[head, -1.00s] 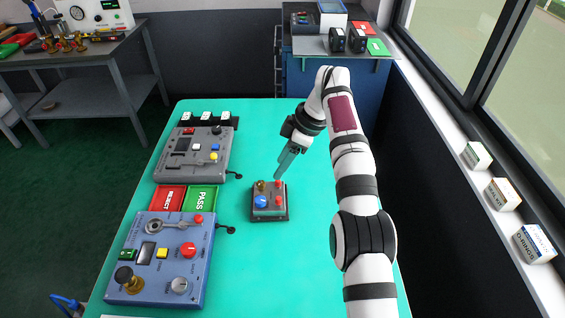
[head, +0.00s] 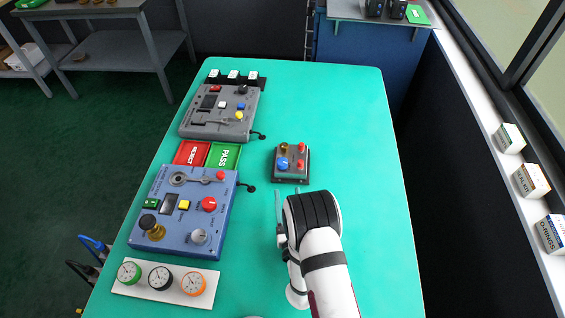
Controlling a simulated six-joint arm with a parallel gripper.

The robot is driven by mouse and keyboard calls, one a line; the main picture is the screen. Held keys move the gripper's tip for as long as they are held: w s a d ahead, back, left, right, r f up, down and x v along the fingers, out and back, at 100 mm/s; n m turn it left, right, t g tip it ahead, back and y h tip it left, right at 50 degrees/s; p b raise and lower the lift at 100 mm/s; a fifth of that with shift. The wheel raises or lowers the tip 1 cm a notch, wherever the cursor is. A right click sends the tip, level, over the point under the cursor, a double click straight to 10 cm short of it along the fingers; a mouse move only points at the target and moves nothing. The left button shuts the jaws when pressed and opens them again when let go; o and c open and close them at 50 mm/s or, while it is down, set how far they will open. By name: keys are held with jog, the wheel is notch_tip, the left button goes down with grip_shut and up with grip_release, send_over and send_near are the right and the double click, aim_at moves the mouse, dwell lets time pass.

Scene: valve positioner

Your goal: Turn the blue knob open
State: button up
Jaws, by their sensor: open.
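The blue knob (head: 283,163) sits at the left of a small dark valve box (head: 291,179) on the teal table. A brass fitting (head: 284,147) and red knobs (head: 301,147) share the box top. My gripper (head: 279,193) is open and empty just in front of the box, below it in the picture. Its thin grey fingers point toward the box and are apart from the knob. My own arm hides part of the gripper. The knob's pointer direction is too small to tell.
A blue control panel (head: 217,226) and a grey panel (head: 204,127) stand on the left, with red REJECT (head: 190,152) and green PASS (head: 224,155) trays between. A gauge strip (head: 137,293) lies at front left. The table right of the box is clear.

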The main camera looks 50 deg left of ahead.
aim_at(283, 168)
jog(key=x, duration=1.1)
jog(key=shift+a, duration=0.2)
jog(key=shift+c, duration=0.2)
grip_shut()
